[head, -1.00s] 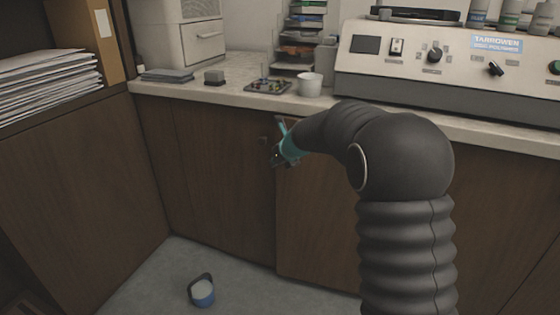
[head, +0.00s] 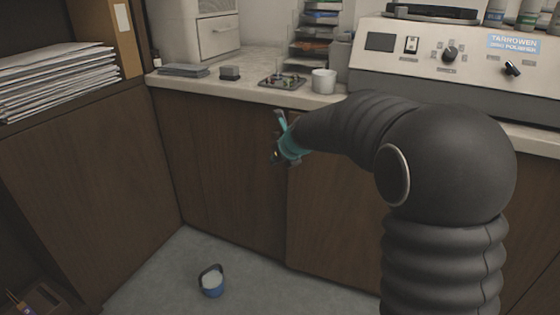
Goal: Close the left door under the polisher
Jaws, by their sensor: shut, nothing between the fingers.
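The polisher (head: 462,62) stands on the counter at the right, with knobs and a blue label on its pale front. The left door (head: 335,215) under it is a brown wood panel below the counter edge. It looks flush or nearly flush with the panel to its left; a small gap cannot be told. My gripper (head: 281,152), with teal parts, is shut and empty at the upper left edge of this door. It is seen small, and I cannot tell whether it touches the wood. My arm hides the door's upper right part.
A white cup (head: 324,81), a small tray of parts (head: 283,82) and a dark block (head: 230,73) sit on the counter (head: 255,92). A blue container (head: 212,281) stands on the floor (head: 250,275), which is otherwise clear before the doors. A shelf with papers (head: 55,78) is at the left.

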